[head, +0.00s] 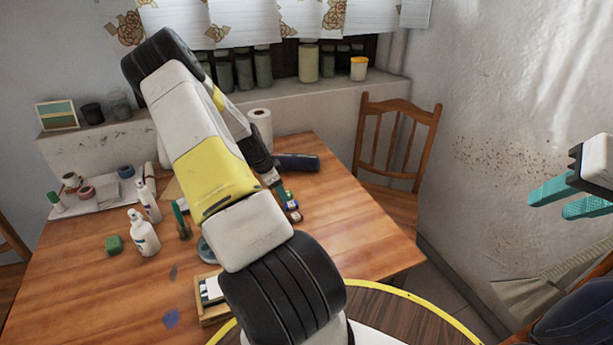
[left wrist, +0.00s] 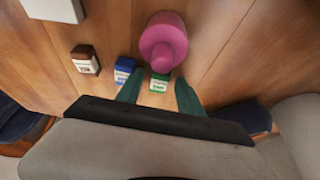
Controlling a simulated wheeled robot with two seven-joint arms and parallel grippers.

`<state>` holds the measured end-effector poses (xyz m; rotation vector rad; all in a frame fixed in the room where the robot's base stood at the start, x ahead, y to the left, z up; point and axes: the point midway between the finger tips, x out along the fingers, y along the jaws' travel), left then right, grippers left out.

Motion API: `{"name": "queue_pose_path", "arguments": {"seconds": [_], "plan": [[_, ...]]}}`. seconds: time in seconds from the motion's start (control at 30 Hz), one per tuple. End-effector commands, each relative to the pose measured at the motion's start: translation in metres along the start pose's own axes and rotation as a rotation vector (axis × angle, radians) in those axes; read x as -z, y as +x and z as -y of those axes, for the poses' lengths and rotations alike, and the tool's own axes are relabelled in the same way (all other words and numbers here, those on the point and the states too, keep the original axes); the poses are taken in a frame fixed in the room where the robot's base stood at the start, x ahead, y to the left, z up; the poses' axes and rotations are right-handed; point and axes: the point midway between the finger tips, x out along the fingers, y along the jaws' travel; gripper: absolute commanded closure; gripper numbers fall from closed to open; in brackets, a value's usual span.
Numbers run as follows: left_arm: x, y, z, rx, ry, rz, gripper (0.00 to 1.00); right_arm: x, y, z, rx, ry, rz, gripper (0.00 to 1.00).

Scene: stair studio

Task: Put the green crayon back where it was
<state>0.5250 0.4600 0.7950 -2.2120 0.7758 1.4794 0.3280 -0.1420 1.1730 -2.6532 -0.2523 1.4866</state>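In the left wrist view a small green block with a white label (left wrist: 159,83) stands on the wooden table, between and just beyond the two teal fingers of my left gripper (left wrist: 158,92). The fingers are apart, and I cannot tell whether they touch it. A blue labelled block (left wrist: 123,70) is beside the left finger, and a brown one (left wrist: 85,60) is further left. In the head view my left gripper (head: 277,187) is low over the right part of the table. No clearly crayon-shaped green thing shows. My right gripper (head: 566,198) is open and empty in the air at the right.
A round magenta object (left wrist: 163,42) stands close behind the green block. White bottles (head: 144,235), a green cube (head: 114,244) and a paper roll (head: 260,128) are on the table (head: 350,225). A dark cylinder (head: 297,162) lies near its back edge. A chair (head: 393,150) is behind it.

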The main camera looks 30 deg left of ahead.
Motion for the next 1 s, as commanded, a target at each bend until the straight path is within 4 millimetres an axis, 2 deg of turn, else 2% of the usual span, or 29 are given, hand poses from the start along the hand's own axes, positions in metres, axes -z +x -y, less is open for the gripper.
{"name": "queue_pose_path", "arguments": {"seconds": [0.17, 0.27, 0.7, 0.87, 0.97, 1.0], "plan": [[0.001, -0.004, 0.0, 0.001, 0.0, 0.0, 0.56, 0.0, 0.0, 0.0, 0.0, 0.0, 0.0, 0.64], [0.0, -0.015, 0.001, 0.002, -0.002, 0.0, 0.56, 0.0, 0.0, 0.0, 0.0, 0.0, 0.0, 0.64], [0.0, -0.103, 0.001, 0.003, -0.001, 0.001, 0.56, 0.0, 0.0, 0.0, 0.0, 0.0, 0.0, 0.64], [0.001, -0.119, 0.0, 0.0, 0.0, 0.001, 0.56, 0.0, 0.0, 0.0, 0.0, 0.0, 0.0, 0.64], [0.012, -0.126, -0.005, 0.0, 0.003, 0.014, 0.56, 0.0, 0.0, 0.0, 0.0, 0.0, 0.0, 0.64], [0.021, -0.13, -0.009, 0.0, 0.002, 0.027, 0.56, 0.0, 0.0, 0.0, 0.0, 0.0, 0.0, 0.64]]}}
